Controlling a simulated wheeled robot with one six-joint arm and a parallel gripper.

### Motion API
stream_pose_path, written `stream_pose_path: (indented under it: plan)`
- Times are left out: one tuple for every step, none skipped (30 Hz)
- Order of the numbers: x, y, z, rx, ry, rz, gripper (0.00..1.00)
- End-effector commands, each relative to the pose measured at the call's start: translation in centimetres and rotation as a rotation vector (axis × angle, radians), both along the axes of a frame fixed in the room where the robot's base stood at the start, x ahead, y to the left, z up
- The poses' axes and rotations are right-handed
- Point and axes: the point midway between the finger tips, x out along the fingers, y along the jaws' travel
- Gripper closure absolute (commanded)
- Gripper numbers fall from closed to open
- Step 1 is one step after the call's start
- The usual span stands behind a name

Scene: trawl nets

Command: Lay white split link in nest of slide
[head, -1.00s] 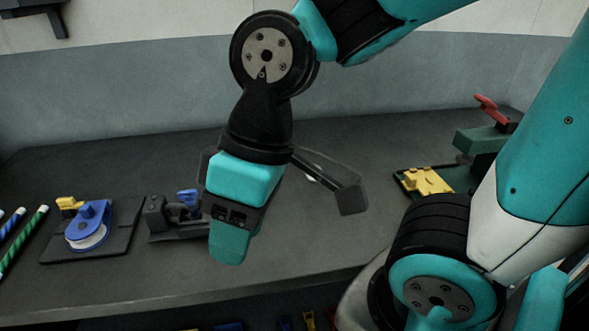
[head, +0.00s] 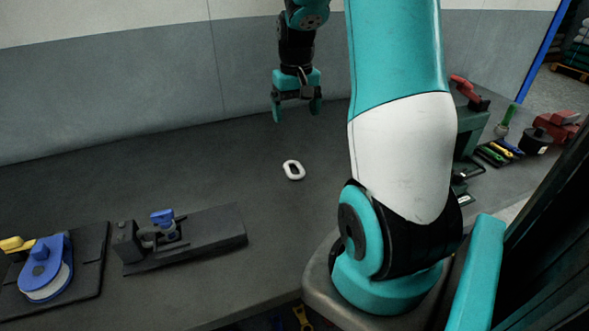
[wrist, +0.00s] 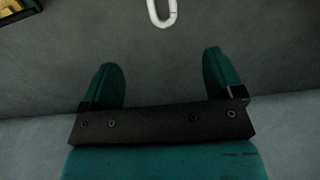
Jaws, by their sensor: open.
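The white split link (head: 296,177) lies flat on the dark bench, clear of other things. It also shows at the top edge of the wrist view (wrist: 161,24), partly cut off. My gripper (head: 297,112) is above the bench beyond the link, pointing down, with its two green fingers apart and nothing between them. In the wrist view my gripper (wrist: 160,62) is open, and the link is ahead of the gap between the fingertips. A dark grey fixture with a long base and a blue knob, which looks like the slide (head: 215,232), is at lower left; its nest is not clear.
A blue reel holder (head: 45,258) on a dark plate stands at far left. A green press with a red handle (head: 470,92), colored sticks (head: 498,152) and a black spool (head: 536,141) are at right. A yellow block (wrist: 14,8) shows at the wrist view's corner. The bench around the link is clear.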

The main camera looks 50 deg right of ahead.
Motion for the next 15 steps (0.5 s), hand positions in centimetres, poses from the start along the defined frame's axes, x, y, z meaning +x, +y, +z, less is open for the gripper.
stream_pose_path:
  plan:
    - [-0.2,-0.2,-0.8,0.003,0.006,-0.007,0.13]
    - [-0.2,-0.3,-1.3,0.002,0.007,-0.008,0.13]
    - [-0.2,-0.3,-2.0,0.003,0.008,-0.008,0.13]
    - [-0.2,-0.2,-2.7,0.004,0.008,-0.007,0.13]
    - [-0.2,-0.2,-3.4,0.004,0.008,-0.007,0.13]
    - [-0.2,-0.2,-4.4,0.004,0.008,-0.006,0.13]
    - [-0.2,-0.2,-5.0,0.004,0.008,-0.006,0.13]
    - [-0.2,-0.2,-5.7,0.004,0.008,-0.006,0.13]
    - [-0.2,-0.1,-6.7,0.004,0.009,-0.006,0.13]
    - [-0.2,-0.1,-7.3,0.004,0.008,-0.006,0.13]
    - [-0.2,-0.1,-8.0,0.004,0.008,-0.005,0.13]
    - [-0.2,-0.1,-8.8,0.003,0.007,-0.005,0.13]
    - [-0.2,-0.1,-9.3,0.003,0.006,-0.005,0.13]
    - [-0.2,-0.1,-9.8,0.003,0.006,-0.005,0.13]
    - [-0.2,-0.1,-10.4,0.002,0.005,-0.005,0.13]
